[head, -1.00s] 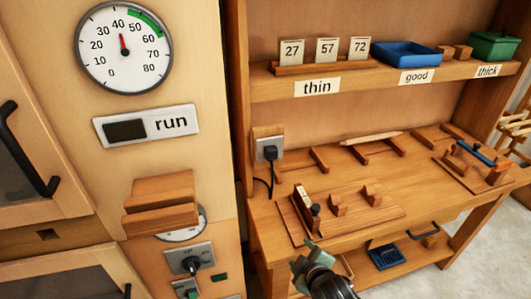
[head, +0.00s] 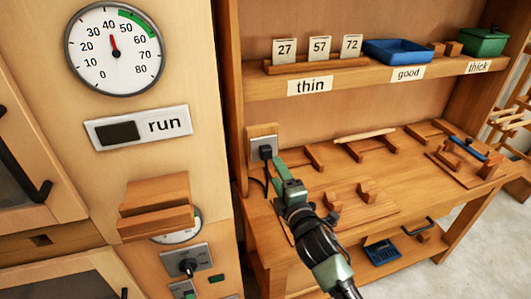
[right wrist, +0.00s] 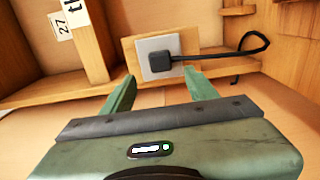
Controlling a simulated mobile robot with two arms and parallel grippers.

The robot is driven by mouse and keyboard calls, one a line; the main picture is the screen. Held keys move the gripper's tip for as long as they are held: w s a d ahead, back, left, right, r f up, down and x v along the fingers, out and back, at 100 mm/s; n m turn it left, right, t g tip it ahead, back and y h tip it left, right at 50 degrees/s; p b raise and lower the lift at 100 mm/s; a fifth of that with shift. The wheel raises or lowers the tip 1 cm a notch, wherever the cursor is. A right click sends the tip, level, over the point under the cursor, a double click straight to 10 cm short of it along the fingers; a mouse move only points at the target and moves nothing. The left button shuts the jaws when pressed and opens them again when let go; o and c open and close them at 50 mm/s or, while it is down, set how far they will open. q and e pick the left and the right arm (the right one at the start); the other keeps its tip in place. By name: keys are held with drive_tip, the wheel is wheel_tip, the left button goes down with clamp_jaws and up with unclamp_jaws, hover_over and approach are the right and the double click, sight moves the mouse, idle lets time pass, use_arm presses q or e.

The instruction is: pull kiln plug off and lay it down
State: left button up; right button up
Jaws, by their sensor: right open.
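The black kiln plug (head: 266,152) sits in the wall socket plate (head: 257,146) on the left post of the workbench, its black cord hanging below. In the right wrist view the plug (right wrist: 160,62) is in the pale plate (right wrist: 147,46), with the cord looping right. My right gripper (head: 279,172) is open and empty, just below and right of the plug in the head view. In the right wrist view its two green fingers (right wrist: 160,85) point toward the plug, spread on either side and apart from it. My left gripper is not in view.
The workbench (head: 390,200) holds wooden fixtures and blocks; part of one fixture is hidden behind my right arm. A shelf above carries number cards (head: 319,48), a blue tray (head: 401,52) and a green box (head: 486,42). The kiln cabinet with its dial (head: 115,48) stands at left.

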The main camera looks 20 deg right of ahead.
sight(267, 155)
drive_tip(key=shift+w+a+b, duration=0.2)
drive_tip(key=shift+w+b, duration=1.1)
drive_tip(key=shift+w, duration=3.2)
drive_tip(key=shift+p, duration=0.3)
clamp_jaws()
drive_tip(key=shift+s, duration=0.15)
